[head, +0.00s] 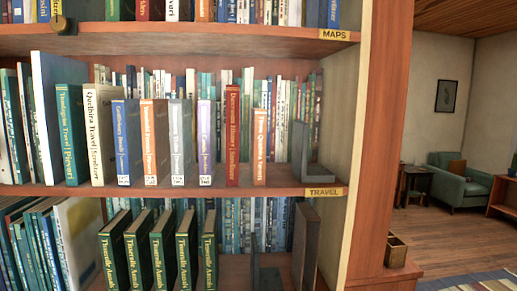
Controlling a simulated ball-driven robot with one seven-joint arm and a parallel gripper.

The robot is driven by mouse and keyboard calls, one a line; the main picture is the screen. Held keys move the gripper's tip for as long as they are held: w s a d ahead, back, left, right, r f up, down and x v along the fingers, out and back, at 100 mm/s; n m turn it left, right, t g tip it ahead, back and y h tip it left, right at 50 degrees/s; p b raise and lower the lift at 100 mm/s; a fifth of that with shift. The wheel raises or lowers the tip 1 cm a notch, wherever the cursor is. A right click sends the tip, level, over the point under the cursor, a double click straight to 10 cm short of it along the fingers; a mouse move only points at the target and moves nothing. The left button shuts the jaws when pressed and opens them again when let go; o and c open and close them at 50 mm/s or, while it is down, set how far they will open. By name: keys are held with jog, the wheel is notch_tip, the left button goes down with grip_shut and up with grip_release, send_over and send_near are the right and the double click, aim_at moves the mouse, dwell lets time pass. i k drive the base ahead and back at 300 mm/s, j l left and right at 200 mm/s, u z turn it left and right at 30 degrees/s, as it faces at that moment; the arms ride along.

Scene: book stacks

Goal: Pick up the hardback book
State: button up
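Many upright books stand on the shelves, and I cannot tell which one is the hardback book. On the middle shelf, spines facing me, are a teal book (72,135), a cream book (100,135), a blue book (127,142), an orange-and-grey book (154,142), a pale grey book (180,142), a lilac book (206,143), a tall red-brown book (232,135) and a short orange book (259,147). Several matching dark green books (114,252) stand on the shelf below. My gripper is not in view.
The shelf boards carry a MAPS label (334,34) and a TRAVEL label (324,192). A wooden upright (382,130) closes the right side. Beyond are a teal armchair (457,185) and open floor.

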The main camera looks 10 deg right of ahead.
aim_at(233, 92)
jog(key=l+u, duration=0.25)
jog(key=l, duration=0.45)
jog(key=i+l+u, duration=0.1)
jog(key=l+u, duration=0.15)
jog(key=l, duration=0.45)
jog(key=i+l, duration=0.25)
jog(key=i, duration=0.15)
jog(key=i+l, duration=0.25)
jog(key=i, duration=0.15)
jog(key=i+l+u, duration=0.1)
jog(key=u, duration=0.3)
jog(key=i+l+u, duration=0.15)
jog(key=u, duration=0.3)
jog(key=i+l+u, duration=0.15)
jog(key=u, duration=0.25)
jog(key=i+l, duration=0.2)
jog(key=l, duration=0.2)
